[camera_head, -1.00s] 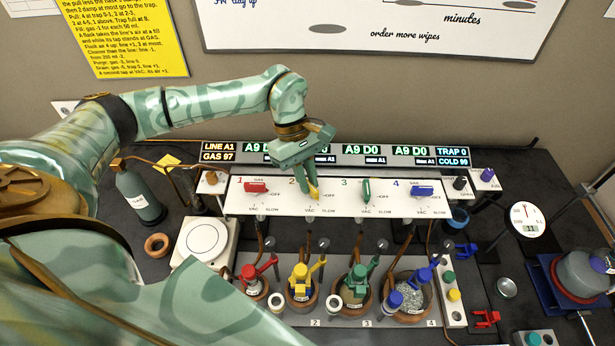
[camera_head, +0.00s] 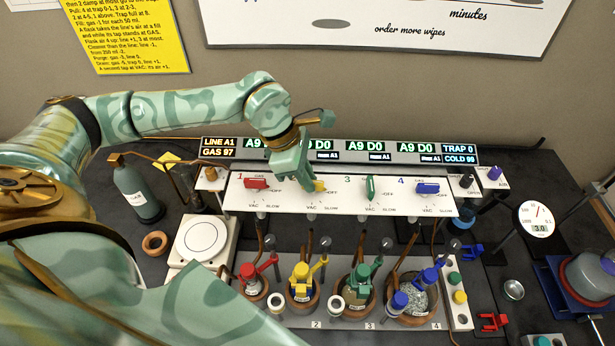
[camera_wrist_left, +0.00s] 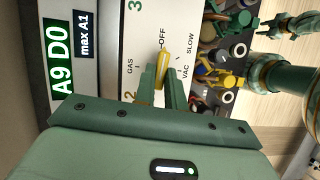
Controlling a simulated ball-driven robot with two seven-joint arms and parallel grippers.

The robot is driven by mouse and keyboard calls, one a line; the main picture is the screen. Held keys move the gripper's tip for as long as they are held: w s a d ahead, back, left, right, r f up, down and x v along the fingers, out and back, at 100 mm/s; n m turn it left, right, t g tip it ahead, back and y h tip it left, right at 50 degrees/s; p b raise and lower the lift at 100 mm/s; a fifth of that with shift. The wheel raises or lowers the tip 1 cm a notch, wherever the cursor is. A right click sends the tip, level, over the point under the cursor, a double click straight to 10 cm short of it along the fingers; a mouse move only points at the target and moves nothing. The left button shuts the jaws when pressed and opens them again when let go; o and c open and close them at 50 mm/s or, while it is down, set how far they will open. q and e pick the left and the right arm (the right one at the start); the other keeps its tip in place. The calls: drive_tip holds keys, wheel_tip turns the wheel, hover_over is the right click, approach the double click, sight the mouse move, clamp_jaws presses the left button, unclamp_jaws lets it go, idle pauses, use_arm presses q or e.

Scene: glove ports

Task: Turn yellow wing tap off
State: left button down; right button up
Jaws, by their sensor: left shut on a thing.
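The yellow wing tap (camera_head: 320,186) is on the white panel at position 2. In the left wrist view the yellow wing tap (camera_wrist_left: 163,68) sits with its long end towards the OFF mark. GAS is to its left there, SLOW and VAC to its right. The gripper hides part of the tap in the head view.
A red tap (camera_head: 256,184) is to the left on the panel (camera_head: 290,206), a green tap (camera_head: 370,187) and a blue tap (camera_head: 428,188) to the right. Several flasks with coloured taps stand in front. A lit display strip (camera_head: 420,147) runs behind.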

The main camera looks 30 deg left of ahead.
use_arm(q)
drive_tip(key=shift+n, duration=0.6)
drive_tip(key=c, duration=1.5)
unclamp_jaws()
drive_tip(key=shift+o, duration=0.2)
drive_tip(key=shift+r, duration=0.1)
drive_tip(key=b+v, duration=0.1)
drive_tip(key=v, duration=1.5)
drive_tip(key=shift+s+d+r, duration=0.15)
drive_tip(key=shift+s, duration=0.2)
